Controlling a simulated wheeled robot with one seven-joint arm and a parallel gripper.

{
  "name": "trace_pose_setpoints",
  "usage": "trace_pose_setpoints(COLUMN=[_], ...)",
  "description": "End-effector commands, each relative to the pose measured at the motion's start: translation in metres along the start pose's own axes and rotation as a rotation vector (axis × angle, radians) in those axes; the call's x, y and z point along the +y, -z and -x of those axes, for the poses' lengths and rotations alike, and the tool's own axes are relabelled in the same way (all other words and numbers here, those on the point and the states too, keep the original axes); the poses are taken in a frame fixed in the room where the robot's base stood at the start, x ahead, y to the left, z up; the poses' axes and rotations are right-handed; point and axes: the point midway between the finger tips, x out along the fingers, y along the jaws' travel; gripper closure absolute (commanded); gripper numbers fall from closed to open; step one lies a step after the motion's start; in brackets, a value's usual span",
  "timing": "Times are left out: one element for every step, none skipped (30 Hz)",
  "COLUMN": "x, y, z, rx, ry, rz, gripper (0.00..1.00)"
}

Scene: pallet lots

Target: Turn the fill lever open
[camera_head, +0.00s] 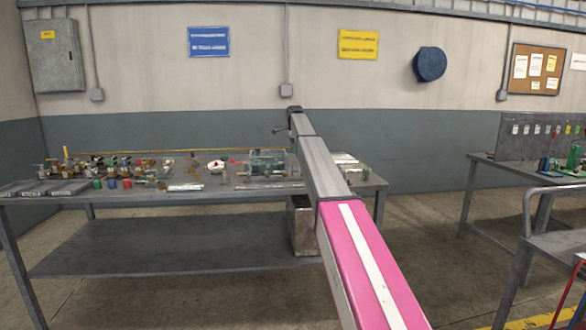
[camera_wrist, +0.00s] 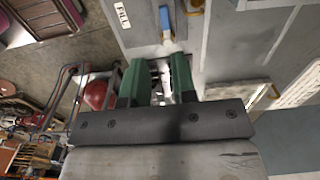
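In the wrist view, a small lever with a blue handle (camera_wrist: 166,20) stands on a grey surface, near a white label reading FILL (camera_wrist: 122,14). My gripper (camera_wrist: 160,62) has two green fingers pointing towards the lever. The fingers are apart, with a gap between them and nothing clearly held. The lever is just beyond the fingertips, roughly in line with the gap; I cannot tell the exact distance. In the head view my arm reaches out over the workbench, and the fingers and lever cannot be made out there.
A yellow part (camera_wrist: 194,6) is near the lever, to its right. The long workbench (camera_head: 130,200) carries trays and many small parts on its left. A second bench (camera_head: 484,158) with a pegboard stands at the right. The floor between the benches is clear.

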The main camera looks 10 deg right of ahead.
Motion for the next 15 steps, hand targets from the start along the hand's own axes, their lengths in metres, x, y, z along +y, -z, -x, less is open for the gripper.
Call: trace_pose_setpoints(x=[-0.005,-0.005,-0.005,-0.005,-0.004,-0.004,-0.004,-0.004,-0.004,-0.004,-0.004,-0.003,-0.003,-0.003,-0.003], y=[0.0,0.0,0.0,0.0,0.0,0.0,0.0,0.0,0.0,0.0,0.0,0.0,0.0,0.0,0.0], z=[0.008,0.009,0.009,0.009,0.007,0.004,0.002,-0.001,-0.005,-0.009,-0.013,-0.018,-0.023,-0.028,-0.034], rx=[0.0,0.0,0.0,0.0,0.0,0.0,0.0,0.0,0.0,0.0,0.0,0.0,0.0,0.0,0.0], ry=[0.0,0.0,-0.001,-0.001,-0.002,-0.002,-0.001,-0.001,-0.002,-0.002,-0.002,-0.003,-0.003,-0.003,-0.002], rz=[-0.012,-0.017,-0.022,-0.023,-0.023,-0.023,-0.022,-0.022,-0.022,-0.021,-0.021,-0.021,-0.02,-0.02,-0.02], gripper=[0.75,0.75,0.75,0.75,0.75,0.75,0.75,0.75,0.75,0.75,0.75,0.75,0.75,0.75,0.75])
